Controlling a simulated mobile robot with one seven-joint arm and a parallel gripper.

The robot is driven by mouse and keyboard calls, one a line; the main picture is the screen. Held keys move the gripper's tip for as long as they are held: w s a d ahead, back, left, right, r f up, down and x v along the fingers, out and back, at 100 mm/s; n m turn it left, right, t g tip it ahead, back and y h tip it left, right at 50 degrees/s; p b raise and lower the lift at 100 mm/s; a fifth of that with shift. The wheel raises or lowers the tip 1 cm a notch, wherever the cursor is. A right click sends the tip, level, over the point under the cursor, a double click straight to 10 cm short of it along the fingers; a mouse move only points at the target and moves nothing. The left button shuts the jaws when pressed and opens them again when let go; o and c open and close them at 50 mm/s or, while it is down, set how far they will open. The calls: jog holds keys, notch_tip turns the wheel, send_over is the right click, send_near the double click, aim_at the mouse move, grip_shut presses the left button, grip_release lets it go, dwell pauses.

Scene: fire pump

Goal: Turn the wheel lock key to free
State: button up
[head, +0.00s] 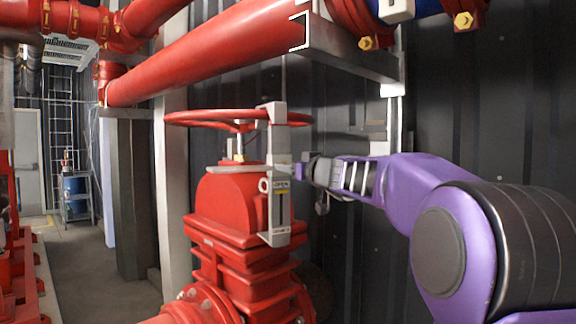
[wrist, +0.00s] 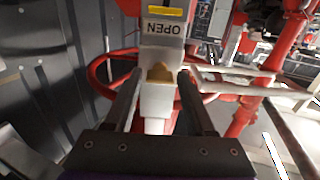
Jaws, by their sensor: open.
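The grey wheel lock (head: 278,222) hangs from the rim of the red handwheel (head: 190,118), down the side of the red valve. Its OPEN label shows in the head view, and the lock fills the top middle of the wrist view (wrist: 163,48). A small brass-coloured piece, which looks like the key (wrist: 160,73), sticks out below the label. My gripper (wrist: 159,80) is open, with one dark finger on each side of this piece. I cannot tell whether either finger touches it. In the head view my gripper (head: 306,167) is just right of the lock and hides the key.
A thick red pipe (head: 205,55) on a grey bracket runs above the wheel. A dark ribbed wall (head: 480,110) stands behind my arm. A blue drum on a shelf (head: 75,190) and open floor (head: 85,260) lie far left.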

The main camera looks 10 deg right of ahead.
grip_shut()
jog(key=shift+b, duration=0.3)
jog(key=m+b, duration=0.4)
jog(key=m, duration=1.3)
jog(key=shift+r+m, duration=0.15)
jog(key=shift+m, duration=0.25)
dwell(0.4)
